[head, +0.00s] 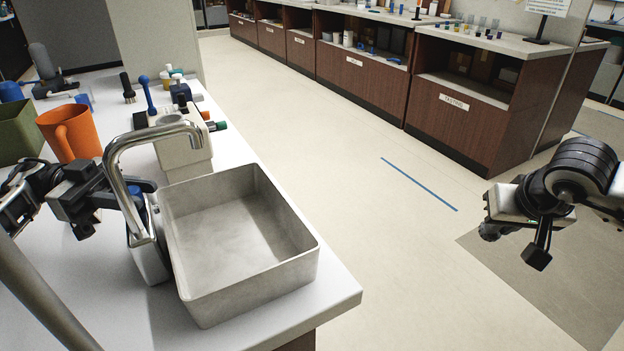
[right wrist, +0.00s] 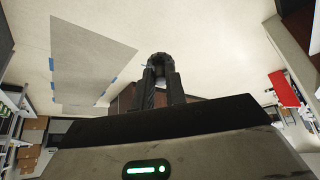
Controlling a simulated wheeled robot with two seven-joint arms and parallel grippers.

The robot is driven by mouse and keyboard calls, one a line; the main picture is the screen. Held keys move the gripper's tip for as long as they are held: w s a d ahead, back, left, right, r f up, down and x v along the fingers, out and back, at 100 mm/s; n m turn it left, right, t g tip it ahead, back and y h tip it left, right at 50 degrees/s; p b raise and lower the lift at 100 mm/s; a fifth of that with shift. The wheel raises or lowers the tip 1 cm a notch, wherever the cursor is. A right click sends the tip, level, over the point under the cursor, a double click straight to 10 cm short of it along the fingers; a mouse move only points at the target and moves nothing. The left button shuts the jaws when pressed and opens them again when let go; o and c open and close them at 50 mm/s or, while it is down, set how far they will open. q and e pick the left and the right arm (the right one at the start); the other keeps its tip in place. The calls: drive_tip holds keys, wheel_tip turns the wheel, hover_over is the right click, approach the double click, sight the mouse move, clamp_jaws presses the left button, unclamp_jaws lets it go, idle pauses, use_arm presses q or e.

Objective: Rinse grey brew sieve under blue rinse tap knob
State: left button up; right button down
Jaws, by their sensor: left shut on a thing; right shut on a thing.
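The steel tap (head: 120,165) arches over the empty grey sink basin (head: 310,265) at the counter's end. My left gripper (head: 148,187) is shut at the tap's column, on the blue rinse tap knob (head: 134,190), which is mostly hidden by the fingers and the tap. My right gripper (head: 516,243) is far to the right of the basin, out over the floor. In the right wrist view its fingers (right wrist: 160,85) are shut on a small, dark grey, round thing (right wrist: 158,60), seemingly the grey brew sieve. Its shape is hard to make out. No water shows under the spout.
An orange jug (head: 78,135) and a green bin (head: 18,130) stand behind my left arm. A pale block with knobbed tools (head: 183,150) stands behind the basin. Open floor lies between the sink counter and the wooden counters (head: 460,120) at the back.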

use_arm(q)
drive_tip(key=shift+m+g+y+b, duration=0.3)
drive_tip(key=shift+m+g+b, duration=0.45)
drive_tip(key=shift+g, duration=0.25)
drive_tip(key=o, duration=1)
drive_tip(key=shift+c, duration=0.2)
